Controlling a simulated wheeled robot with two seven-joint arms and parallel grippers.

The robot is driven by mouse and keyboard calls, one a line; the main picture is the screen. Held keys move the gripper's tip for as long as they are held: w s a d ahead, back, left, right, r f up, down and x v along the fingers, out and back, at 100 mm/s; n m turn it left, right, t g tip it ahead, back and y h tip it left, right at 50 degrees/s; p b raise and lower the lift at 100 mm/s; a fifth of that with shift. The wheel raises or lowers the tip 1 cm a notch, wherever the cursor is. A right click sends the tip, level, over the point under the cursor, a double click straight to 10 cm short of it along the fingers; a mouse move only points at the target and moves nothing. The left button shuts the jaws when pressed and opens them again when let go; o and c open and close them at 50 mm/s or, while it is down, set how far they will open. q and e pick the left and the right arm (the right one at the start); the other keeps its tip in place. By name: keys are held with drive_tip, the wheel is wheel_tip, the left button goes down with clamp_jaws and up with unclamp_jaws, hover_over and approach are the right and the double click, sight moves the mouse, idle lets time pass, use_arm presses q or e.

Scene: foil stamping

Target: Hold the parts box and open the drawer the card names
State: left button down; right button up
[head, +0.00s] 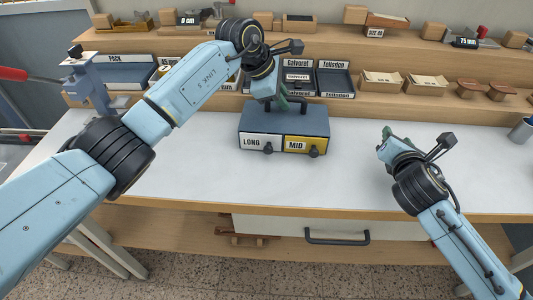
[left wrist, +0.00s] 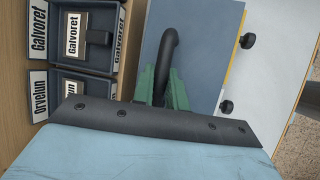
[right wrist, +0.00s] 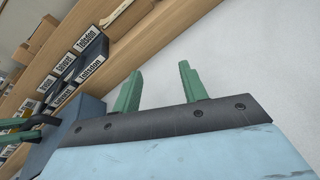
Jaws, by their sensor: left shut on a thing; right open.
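I cannot make out which card names a drawer.
Behind the box are labelled dark trays (head: 333,80) and cardboard boxes (head: 381,82) on a wooden shelf. A grey cup (head: 521,131) stands at the far right. A closed bench drawer with a dark handle (head: 337,238) is below. The bench between box and right gripper is clear.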

drive_tip(key=s+a+r+n+t+y, duration=0.15)
drive_tip(key=s+a+r, duration=0.25)
drive_tip(key=a, duration=0.5)
drive_tip(key=s+a+r+n+y, duration=0.1)
drive_tip(key=s+a+r+y, duration=0.2)
drive_tip(key=a, duration=0.6)
drive_tip(key=n+g, duration=0.3)
drive_tip(key=n, duration=0.1)
approach(265, 151)
drive_tip(key=shift+y, duration=0.45)
drive_tip(key=v, duration=0.4)
drive_tip(key=shift+w+d, duration=0.1)
drive_tip(key=shift+d, duration=0.3)
drive_tip(key=shift+w+a+f, duration=0.15)
drive_tip(key=shift+w, duration=0.05)
drive_tip(key=x, duration=1.1)
drive_tip(key=shift+w, duration=0.1)
drive_tip(key=shift+a, duration=0.15)
clamp_jaws()
